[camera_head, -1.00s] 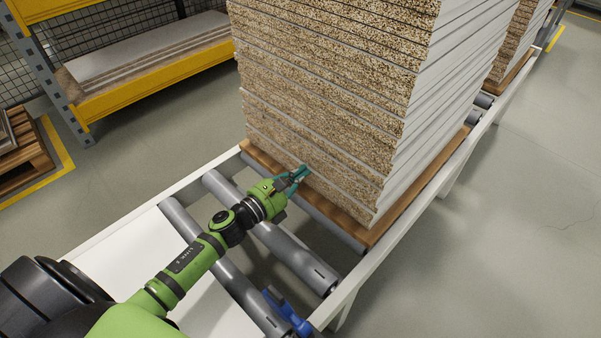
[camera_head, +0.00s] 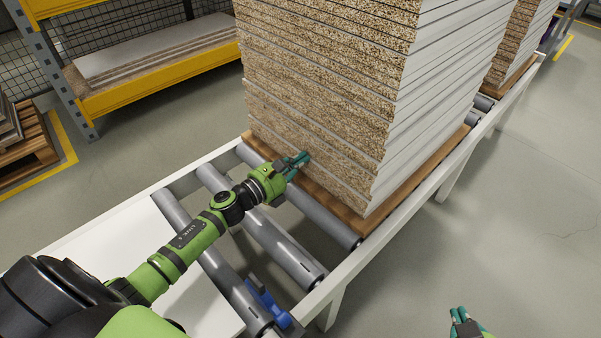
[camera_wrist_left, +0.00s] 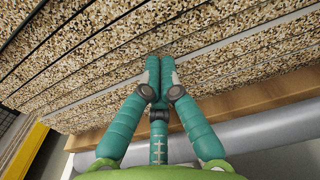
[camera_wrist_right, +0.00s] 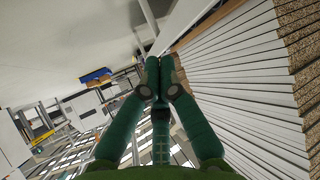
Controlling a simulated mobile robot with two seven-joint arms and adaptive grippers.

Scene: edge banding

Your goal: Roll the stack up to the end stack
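The stack (camera_head: 320,100) is a tall pile of chipboard panels with white faces on a brown base board (camera_head: 335,206), resting on the roller conveyor. The end stack (camera_head: 520,50) stands further along the same conveyor at the upper right. My left gripper (camera_head: 300,160) is at the near chipboard face, low on the stack. In the left wrist view its fingertips (camera_wrist_left: 152,62) are together against or very near the panel edges, with nothing between them. My right gripper (camera_head: 460,315) is at the bottom right, beside the conveyor. In the right wrist view its fingertips (camera_wrist_right: 152,65) are together and empty.
Grey rollers (camera_head: 270,235) and white side rails (camera_head: 440,190) carry the stack. A blue part (camera_head: 268,300) sits by the near rollers. A yellow rack (camera_head: 150,85) with panels and a wooden pallet (camera_head: 28,150) stand at the left. The floor at right is clear.

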